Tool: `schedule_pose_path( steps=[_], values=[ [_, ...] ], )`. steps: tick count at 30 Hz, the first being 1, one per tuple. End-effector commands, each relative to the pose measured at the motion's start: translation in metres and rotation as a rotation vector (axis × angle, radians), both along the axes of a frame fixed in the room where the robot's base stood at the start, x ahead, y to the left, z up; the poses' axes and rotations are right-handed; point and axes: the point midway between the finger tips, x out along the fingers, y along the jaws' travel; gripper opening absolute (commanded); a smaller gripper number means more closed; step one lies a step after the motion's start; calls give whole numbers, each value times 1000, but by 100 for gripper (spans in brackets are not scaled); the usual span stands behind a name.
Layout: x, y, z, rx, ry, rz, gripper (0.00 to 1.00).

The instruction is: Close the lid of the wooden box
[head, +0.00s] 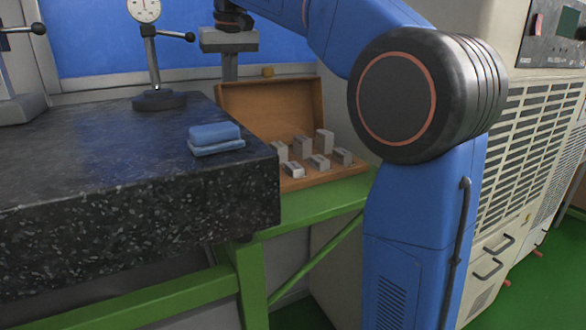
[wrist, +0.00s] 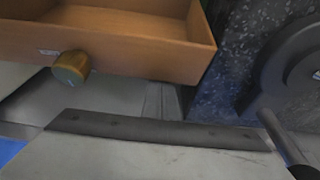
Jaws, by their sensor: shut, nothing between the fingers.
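The wooden box (head: 322,180) stands on a green bench beyond the dark granite slab. Its lid (head: 262,104) is open and stands upright at the back. Several small metal blocks (head: 302,147) are in the box. In the wrist view, the lid (wrist: 135,50) fills the top, with a round brass-coloured knob (wrist: 72,67) on its rim. My gripper (head: 230,74) points down behind the lid's upper left corner, its fingers shut and empty. In the wrist view, the fingers (wrist: 163,102) are apart from the lid. In the head view, the fingertips are hidden behind the lid.
The granite slab (head: 90,190) lies left of the box, with a blue block (head: 214,134) near its corner. A dial gauge stand (head: 158,100) is on the slab and close to my gripper. A cream machine cabinet (head: 520,140) stands at the right. A blue window is behind.

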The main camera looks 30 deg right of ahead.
Motion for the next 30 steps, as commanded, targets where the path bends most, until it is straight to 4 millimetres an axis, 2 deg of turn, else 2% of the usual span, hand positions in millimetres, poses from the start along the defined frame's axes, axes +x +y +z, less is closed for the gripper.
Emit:
schedule_pose_path(
  steps=[14,30],
  values=[
    [-1,0,0,0,0,0,0],
    [-27,0,0,0,0,0,0]
  ],
)
